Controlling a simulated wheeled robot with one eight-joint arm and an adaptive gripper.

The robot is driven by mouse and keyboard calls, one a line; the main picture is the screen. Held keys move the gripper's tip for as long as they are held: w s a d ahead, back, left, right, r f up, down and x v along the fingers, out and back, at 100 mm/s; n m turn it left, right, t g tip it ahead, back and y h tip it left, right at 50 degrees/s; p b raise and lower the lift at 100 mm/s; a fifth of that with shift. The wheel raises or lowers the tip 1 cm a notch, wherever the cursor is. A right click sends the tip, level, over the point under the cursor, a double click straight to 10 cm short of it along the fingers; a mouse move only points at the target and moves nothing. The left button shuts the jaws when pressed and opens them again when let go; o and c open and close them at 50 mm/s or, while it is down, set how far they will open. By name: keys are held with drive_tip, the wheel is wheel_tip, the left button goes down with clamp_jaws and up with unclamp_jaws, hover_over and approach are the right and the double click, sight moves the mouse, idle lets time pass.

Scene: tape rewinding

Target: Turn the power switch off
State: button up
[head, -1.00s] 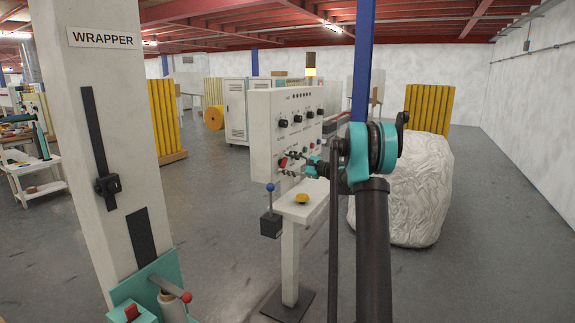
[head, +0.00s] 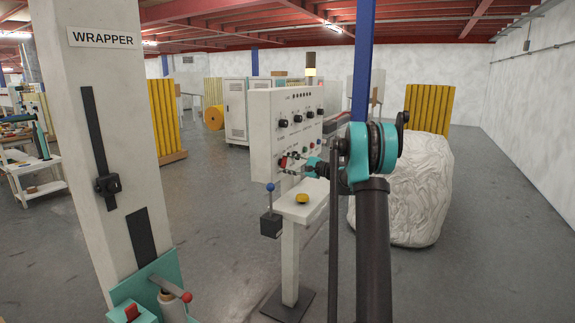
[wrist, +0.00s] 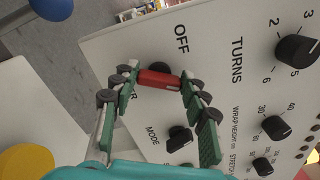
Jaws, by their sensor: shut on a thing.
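The power switch is a red lever on a black round base, on the front of the white control panel (head: 262,118). In the wrist view the red lever (wrist: 159,79) lies between the fingertips, below the word OFF; the label on its other side is partly hidden. My gripper (wrist: 160,84) has its green, dark-padded fingers on both ends of the lever and is shut on it. In the head view my gripper (head: 291,163) is at the lower left of the panel face, and the switch is small and partly covered by the fingers.
Black knobs sit close by, including the mode knob (wrist: 179,138) and the turns knob (wrist: 297,49). A blue-ball lever (head: 270,188) hangs at the panel's left. A yellow button (head: 302,198) sits on the shelf below. The wrapper column (head: 110,150) stands left, with open floor between.

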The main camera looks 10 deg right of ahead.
drive_tip(key=shift+f+n, duration=0.2)
drive_tip(key=shift+n, duration=3.45)
drive_tip(key=shift+f+n, duration=0.15)
drive_tip(key=shift+n, duration=3.5)
drive_tip(key=o, duration=1.2)
drive_tip(key=shift+c, duration=0.2)
drive_tip(key=shift+d, duration=0.15)
drive_tip(key=v, duration=1.1)
drive_tip(key=shift+s+d, duration=0.25)
drive_tip(key=shift+d, duration=0.05)
